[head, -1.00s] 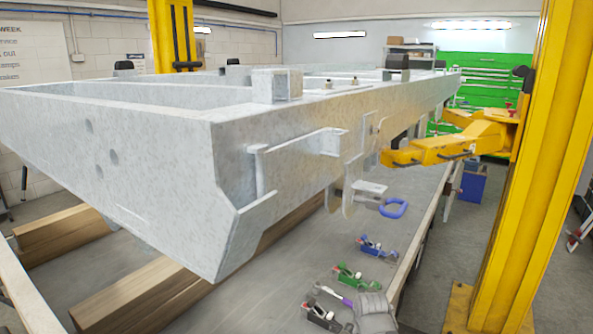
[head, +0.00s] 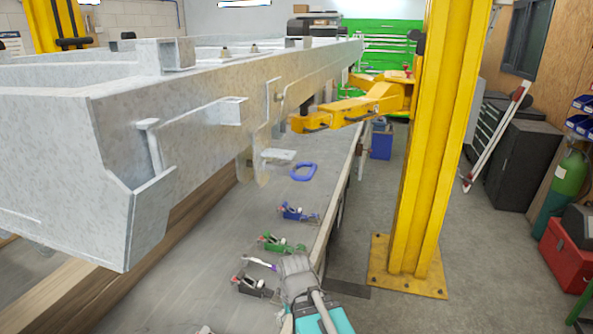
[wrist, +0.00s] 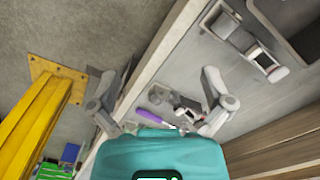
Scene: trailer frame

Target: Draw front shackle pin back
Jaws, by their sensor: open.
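In the head view a blue loop handle (head: 303,172) sits at the right of a grey metal bracket (head: 278,156) that hangs under the near side of the grey trailer frame (head: 200,105). I take the loop to be the shackle pin's handle; the pin itself cannot be made out. My gripper (wrist: 155,92) shows in the wrist view, its two grey fingers spread wide with nothing between them. In the head view my arm's grey and teal end is at the bottom, well below and in front of the loop, apart from it. The fingers are not clear there.
Blue (head: 297,212), green (head: 280,243) and dark (head: 255,285) clamp-like tools lie below the frame. A purple-handled tool (wrist: 155,115) lies beyond the fingers. A yellow lift post (head: 430,150) stands right, its yellow arm (head: 345,110) reaching towards the frame.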

